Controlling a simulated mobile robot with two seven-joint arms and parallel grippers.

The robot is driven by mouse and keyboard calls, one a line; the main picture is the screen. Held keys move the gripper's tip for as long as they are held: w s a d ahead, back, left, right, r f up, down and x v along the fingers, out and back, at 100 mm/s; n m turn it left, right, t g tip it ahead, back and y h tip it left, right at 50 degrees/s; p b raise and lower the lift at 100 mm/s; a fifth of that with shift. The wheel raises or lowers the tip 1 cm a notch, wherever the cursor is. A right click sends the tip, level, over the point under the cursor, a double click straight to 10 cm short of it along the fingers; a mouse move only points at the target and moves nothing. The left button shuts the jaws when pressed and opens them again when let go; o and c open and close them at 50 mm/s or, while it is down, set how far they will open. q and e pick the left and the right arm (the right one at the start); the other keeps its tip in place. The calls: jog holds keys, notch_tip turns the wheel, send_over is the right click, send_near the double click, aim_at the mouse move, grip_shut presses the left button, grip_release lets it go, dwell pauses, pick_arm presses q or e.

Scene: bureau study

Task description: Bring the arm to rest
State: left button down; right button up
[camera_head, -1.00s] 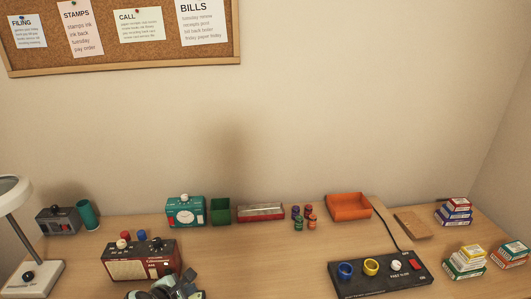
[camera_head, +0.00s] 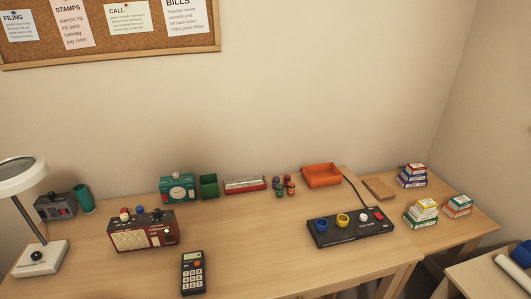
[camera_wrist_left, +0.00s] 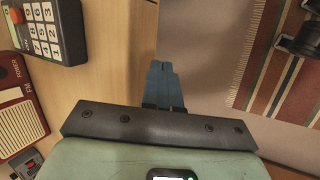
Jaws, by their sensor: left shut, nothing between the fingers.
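My left gripper (camera_wrist_left: 163,84) shows in the left wrist view with its blue fingers together and nothing between them. It is over the desk's front edge, beside the calculator, with floor beyond. My left arm does not show in the head view. My right gripper is in neither view.
A calculator (camera_head: 193,273) lies near the desk's (camera_head: 265,240) front edge; it also shows in the left wrist view (camera_wrist_left: 45,28). A red radio (camera_head: 142,231), a lamp (camera_head: 40,258) and a black panel with knobs (camera_head: 350,228) stand around it. A striped rug (camera_wrist_left: 275,60) lies below.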

pick_arm(q)
jog(key=s+d+f+m+g+p, duration=0.1)
jog(key=s+d+f+m+g, duration=0.1)
jog(key=s+f+m, duration=0.3)
jog(key=s+d+f+m+g+h+p, duration=0.1)
jog(key=s+d+f+m, duration=0.3)
jog(key=s, duration=0.7)
jog(key=s+d+f+m+g+h+p, duration=0.1)
jog(key=s+d+f+m+g+p, duration=0.1)
jog(key=s+d+f+m, duration=0.3)
jog(key=s+m+g, duration=0.1)
jog(key=s, duration=0.3)
jog(key=shift+f+g+p, duration=0.3)
jog(key=shift+p, duration=0.05)
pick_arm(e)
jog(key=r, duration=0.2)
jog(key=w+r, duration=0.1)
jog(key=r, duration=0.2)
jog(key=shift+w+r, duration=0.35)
pick_arm(q)
jog(key=shift+s, duration=0.1)
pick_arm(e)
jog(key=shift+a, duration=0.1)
